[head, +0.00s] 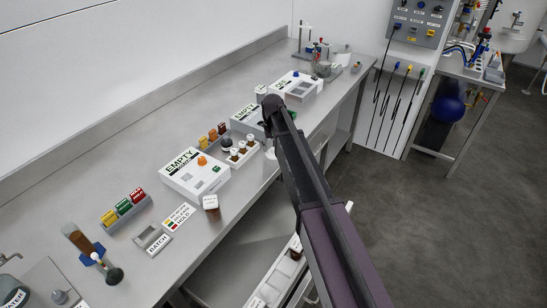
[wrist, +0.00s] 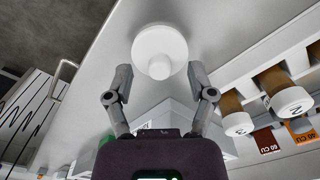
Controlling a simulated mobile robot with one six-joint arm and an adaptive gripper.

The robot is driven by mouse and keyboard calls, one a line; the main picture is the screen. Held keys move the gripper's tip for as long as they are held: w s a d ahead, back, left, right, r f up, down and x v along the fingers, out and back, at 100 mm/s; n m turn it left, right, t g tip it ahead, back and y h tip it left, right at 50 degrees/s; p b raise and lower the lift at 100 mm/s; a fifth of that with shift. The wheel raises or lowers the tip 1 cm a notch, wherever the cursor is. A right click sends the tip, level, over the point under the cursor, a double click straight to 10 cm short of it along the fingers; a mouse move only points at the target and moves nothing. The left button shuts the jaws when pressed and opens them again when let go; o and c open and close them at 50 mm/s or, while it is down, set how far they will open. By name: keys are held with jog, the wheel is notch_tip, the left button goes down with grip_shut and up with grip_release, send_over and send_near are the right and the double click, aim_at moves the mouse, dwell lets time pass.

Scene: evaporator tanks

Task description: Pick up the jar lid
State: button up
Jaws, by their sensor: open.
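The jar lid (wrist: 157,46) is a white round disc with a knob, lying on the grey steel bench near its edge in the wrist view. A bit of white beside my arm in the head view (head: 270,153) looks like the same lid, mostly covered by the arm. My gripper (wrist: 160,72) is open, with one finger on each side of the lid's knob end in the picture. Nothing is between the fingers in their grip, and I cannot tell the height gap to the lid. My gripper's fingers are not clear in the head view.
A tray (head: 226,158) of brown jars with white caps stands close by; capped jars (wrist: 292,100) show right of my gripper. White boxes marked EMPTY (head: 190,182) stand along the bench (head: 110,160). A lone brown jar (head: 211,210) stands near the front edge.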

jog(key=shift+f+b, duration=0.5)
jog(key=shift+f, duration=0.25)
jog(key=c, duration=0.9)
